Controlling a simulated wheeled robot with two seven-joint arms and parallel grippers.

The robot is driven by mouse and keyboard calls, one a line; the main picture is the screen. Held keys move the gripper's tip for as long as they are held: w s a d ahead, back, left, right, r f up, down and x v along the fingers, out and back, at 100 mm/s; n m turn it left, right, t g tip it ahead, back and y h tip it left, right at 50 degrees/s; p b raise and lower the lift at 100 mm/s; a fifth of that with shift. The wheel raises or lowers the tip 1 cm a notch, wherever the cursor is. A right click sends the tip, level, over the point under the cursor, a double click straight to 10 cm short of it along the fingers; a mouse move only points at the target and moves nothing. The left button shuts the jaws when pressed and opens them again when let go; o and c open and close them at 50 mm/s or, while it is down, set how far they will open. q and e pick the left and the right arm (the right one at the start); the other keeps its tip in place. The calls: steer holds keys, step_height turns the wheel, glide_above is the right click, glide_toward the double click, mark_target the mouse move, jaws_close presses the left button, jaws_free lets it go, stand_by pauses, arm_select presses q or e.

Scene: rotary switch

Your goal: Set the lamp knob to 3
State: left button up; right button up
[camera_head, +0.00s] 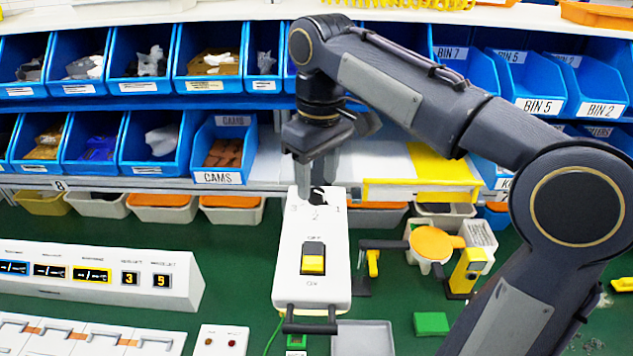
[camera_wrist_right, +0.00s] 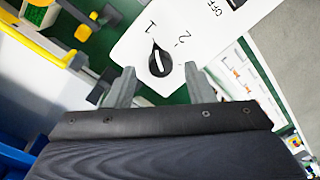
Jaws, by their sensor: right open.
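The lamp knob (camera_wrist_right: 159,62) is a black rotary knob with a white line, on a white box (camera_head: 293,262). In the right wrist view its pointed tip faces the mark 1, with the mark 2 to the right; I cannot see a 3 there. In the head view the knob (camera_head: 318,196) is partly hidden below my right gripper (camera_head: 318,178). In the wrist view my right gripper (camera_wrist_right: 160,69) is open, with one finger on each side of the knob and gaps showing between. My left gripper is not in view.
The box also has a yellow and black rocker switch (camera_head: 313,258) marked OFF and ON, and a dark handle (camera_head: 310,327). Shelves of blue bins (camera_head: 222,150) stand behind. A display panel (camera_head: 100,278) is at left; a stand with an orange disc (camera_head: 431,243) is at right.

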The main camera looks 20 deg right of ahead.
steer(key=shift+f, duration=0.95)
steer(key=shift+c, duration=0.5)
steer(key=c, duration=0.9)
